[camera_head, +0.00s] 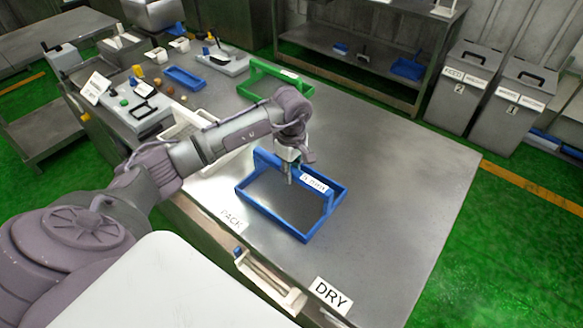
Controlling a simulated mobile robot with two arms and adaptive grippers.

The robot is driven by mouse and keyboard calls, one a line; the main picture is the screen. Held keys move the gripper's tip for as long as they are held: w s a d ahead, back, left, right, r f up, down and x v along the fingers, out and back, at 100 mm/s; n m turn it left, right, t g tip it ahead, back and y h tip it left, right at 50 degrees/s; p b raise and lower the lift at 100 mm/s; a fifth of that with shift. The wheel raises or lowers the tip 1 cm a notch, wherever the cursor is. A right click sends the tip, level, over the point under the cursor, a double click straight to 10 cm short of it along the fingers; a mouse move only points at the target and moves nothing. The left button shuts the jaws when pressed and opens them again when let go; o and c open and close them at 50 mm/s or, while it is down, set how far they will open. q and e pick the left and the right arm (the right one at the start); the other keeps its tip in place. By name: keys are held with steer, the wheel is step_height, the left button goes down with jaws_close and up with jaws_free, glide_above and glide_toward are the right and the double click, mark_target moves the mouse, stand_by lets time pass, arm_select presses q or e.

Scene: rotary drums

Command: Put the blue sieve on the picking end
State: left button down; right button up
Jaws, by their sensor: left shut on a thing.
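The blue sieve (322,222), a rectangular blue frame with a dark flat mesh and a raised handle bar bearing a white label, is at the middle of the steel table (410,190). My left gripper (289,178) comes in from the left and is shut on the sieve's handle bar. The sieve looks level; I cannot tell whether it touches the table or hangs just above it. A label that seems to read PACK (232,219) lies at the table's front edge beside the sieve, and a DRY label (330,296) is farther right. My right gripper is not in view.
A green handled sieve (262,73) and a white tray (188,122) stand behind my arm. A control box (135,108), small balls and a blue tray (185,78) are at the far left. The table's right part is clear. Two grey bins (465,84) stand beyond it.

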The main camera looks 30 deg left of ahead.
arm_select(q)
steer(key=shift+f, duration=0.1)
steer(key=c, duration=0.9)
jaws_free()
steer(key=shift+c, duration=0.2)
steer(key=shift+r, duration=0.45)
step_height(320, 180, up, 12)
steer(key=b, duration=0.4)
steer(key=shift+f, duration=0.25)
